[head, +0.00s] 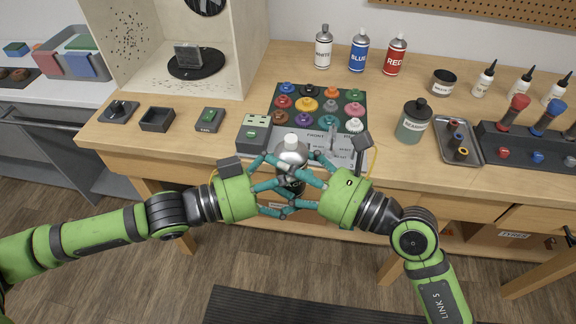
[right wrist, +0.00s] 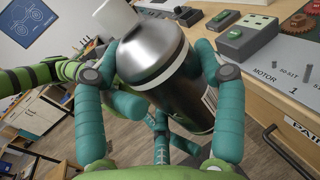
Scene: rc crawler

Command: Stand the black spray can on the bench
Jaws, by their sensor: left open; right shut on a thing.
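The black spray can (head: 291,153) has a silver shoulder and a white cap. It is held roughly upright in front of the bench's front edge, clear of the bench top (head: 390,175). My right gripper (head: 276,184) is shut on it; in the right wrist view the can (right wrist: 180,85) sits between the two teal fingers, looking tilted. My left gripper (head: 312,183) is open, with its fingers around or right beside the can, crossing the right fingers. I cannot tell whether they touch it. The can's lower part is mostly hidden by the fingers.
A rack of colored paint pots (head: 318,105) and a grey control box (head: 253,133) stand just behind the can. White, blue and red (head: 394,55) spray cans stand at the back. A jar (head: 412,122) and a grey tray (head: 459,141) are to the right. Bench top left of the red can's front is bare.

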